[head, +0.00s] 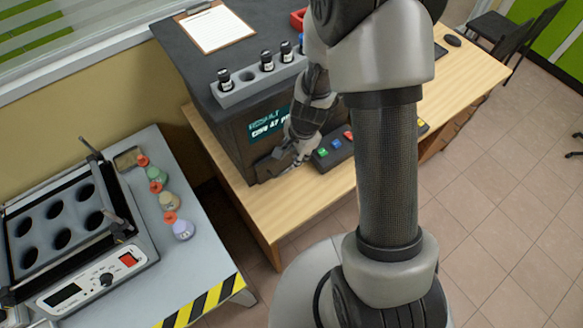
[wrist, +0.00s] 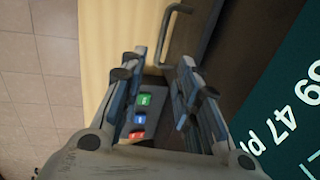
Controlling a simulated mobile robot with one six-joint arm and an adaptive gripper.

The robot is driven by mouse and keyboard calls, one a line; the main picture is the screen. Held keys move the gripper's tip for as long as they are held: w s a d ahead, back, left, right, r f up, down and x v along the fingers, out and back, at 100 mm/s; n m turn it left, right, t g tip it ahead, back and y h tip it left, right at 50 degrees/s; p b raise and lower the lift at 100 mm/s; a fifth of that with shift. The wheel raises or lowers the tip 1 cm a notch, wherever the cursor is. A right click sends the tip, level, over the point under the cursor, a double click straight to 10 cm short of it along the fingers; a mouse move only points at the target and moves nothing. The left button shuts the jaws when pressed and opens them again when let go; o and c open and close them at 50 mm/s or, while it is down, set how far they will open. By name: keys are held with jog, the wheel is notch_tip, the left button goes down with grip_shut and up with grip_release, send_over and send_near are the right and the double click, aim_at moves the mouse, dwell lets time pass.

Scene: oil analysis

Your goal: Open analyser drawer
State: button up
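The analyser (head: 240,140) is a dark box on a wooden bench, with a teal result screen (head: 268,122) on its front. The screen also shows at the right of the wrist view (wrist: 285,110). A dark drawer front with a grey bar handle (wrist: 171,30) shows at the top of the wrist view and looks closed. My gripper (head: 286,160) is low at the analyser's front, by the drawer. In the wrist view my gripper (wrist: 162,62) is open, its fingers apart. The handle lies just beyond the fingertips, towards the right finger; I cannot tell whether they touch.
A button box (head: 332,150) with coloured buttons sits on the bench (head: 235,190) right beside my gripper. A vial rack (head: 262,82) and a clipboard (head: 217,28) are on the analyser. A left table (head: 205,262) holds a heating block and several flasks. Floor is free at right.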

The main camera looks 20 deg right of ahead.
aim_at(291, 168)
jog(key=f+b, duration=0.1)
jog(key=f, duration=0.2)
jog(key=w+f+b, duration=0.1)
jog(key=f+b, duration=0.1)
jog(key=f, duration=0.1)
jog(key=f+b, duration=0.2)
jog(key=f, duration=0.1)
jog(key=shift+w+a+f, duration=0.2)
jog(key=shift+w+a, duration=0.1)
jog(key=shift+w, duration=0.1)
grip_shut()
